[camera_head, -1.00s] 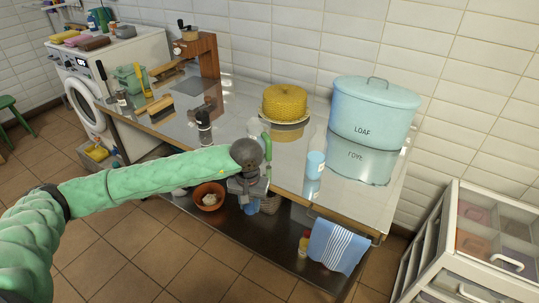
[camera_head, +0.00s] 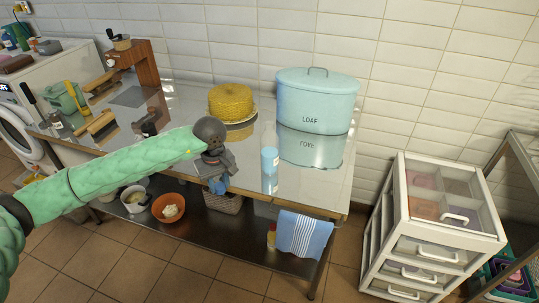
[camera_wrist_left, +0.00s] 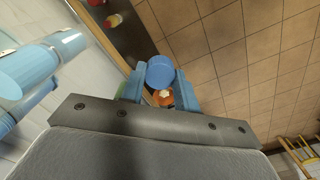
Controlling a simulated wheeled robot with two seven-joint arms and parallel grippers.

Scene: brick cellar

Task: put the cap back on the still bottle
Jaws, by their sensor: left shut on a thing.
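The still bottle (camera_head: 270,161) is pale blue with a clear upper part and stands upright on the steel table, right of my left gripper (camera_head: 218,186). It also shows large at the left of the left wrist view (camera_wrist_left: 32,72). My left gripper shows in the wrist view too (camera_wrist_left: 160,88), its blue fingers shut on a round blue cap (camera_wrist_left: 160,70). The cap is apart from the bottle, out past the table's front edge. In the head view I cannot tell the cap from the blue fingers. My right gripper is not in view.
A blue LOAF tin (camera_head: 317,103) stands behind the bottle, and a yellow cake (camera_head: 231,102) stands left of it. An orange bowl (camera_head: 169,208) is on the lower shelf. A striped towel (camera_head: 303,235) hangs at the table's front. A white drawer unit (camera_head: 432,228) stands to the right.

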